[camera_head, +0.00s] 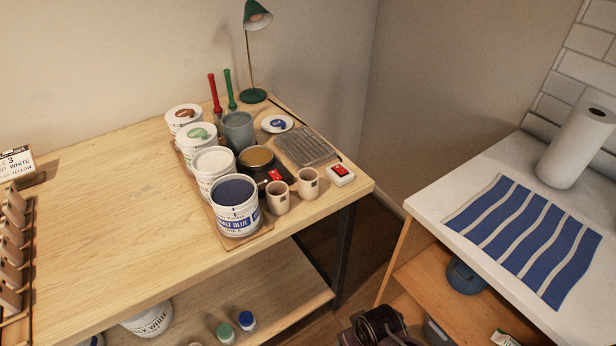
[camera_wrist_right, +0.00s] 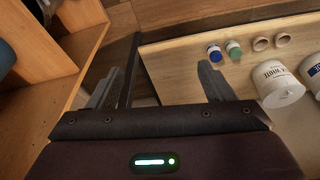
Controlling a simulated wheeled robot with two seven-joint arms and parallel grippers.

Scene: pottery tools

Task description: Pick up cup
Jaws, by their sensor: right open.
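Two small beige cups, a left one (camera_head: 277,198) and a right one (camera_head: 308,183), stand upright side by side near the front right of the wooden workbench (camera_head: 110,220) in the head view. Two small round beige items (camera_wrist_right: 261,43) (camera_wrist_right: 282,39), possibly cups, stand on the lower shelf in the right wrist view. My right gripper (camera_wrist_right: 158,88) is open, with nothing between its fingers. It is low, in the gap between the bench and the white counter, apart from the cups. Part of it shows at the head view's bottom edge. My left gripper is out of view.
Paint tubs (camera_head: 236,205), a grey pot (camera_head: 238,130) and a red-and-white box (camera_head: 340,174) crowd around the cups. Bottles (camera_head: 247,320) and tubs stand on the lower shelf. The white counter (camera_head: 420,205) holds a striped cloth (camera_head: 530,235) and paper roll (camera_head: 577,146). The bench's left middle is clear.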

